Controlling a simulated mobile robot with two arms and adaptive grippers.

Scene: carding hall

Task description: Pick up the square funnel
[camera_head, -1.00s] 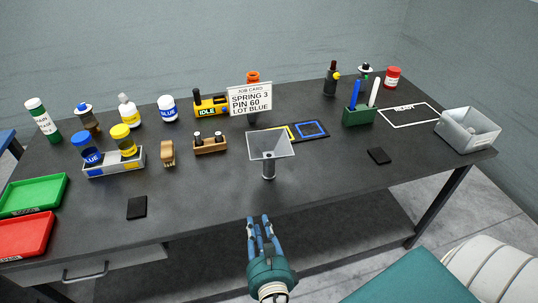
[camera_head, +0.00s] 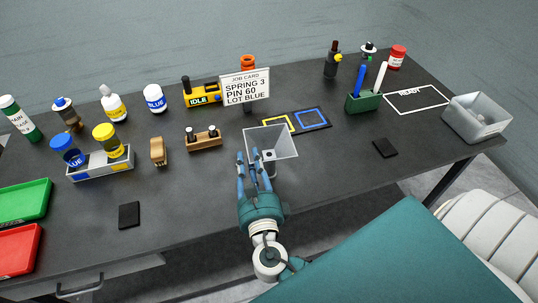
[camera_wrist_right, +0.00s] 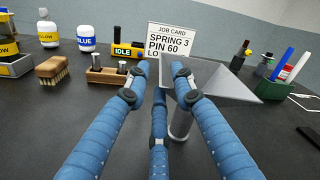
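The square funnel (camera_head: 275,142) is a grey, see-through square hopper on a short stem, standing upright near the middle of the table's front part. My right gripper (camera_head: 253,160) is at the funnel's front left side, its fingers spread and overlapping the hopper in the head view. In the right wrist view the funnel (camera_wrist_right: 226,82) stands right of centre, its stem (camera_wrist_right: 182,122) between the middle and right fingers. The fingers of my right gripper (camera_wrist_right: 158,82) are apart; whether any touches the funnel I cannot tell. My left gripper is not in view.
A job card (camera_head: 245,88) stands behind the funnel, beside a mat with yellow and blue squares (camera_head: 309,118). A wooden holder (camera_head: 204,143) and a brush (camera_head: 158,151) are to the left. A black pad (camera_head: 385,148) and a green pen holder (camera_head: 363,103) are to the right.

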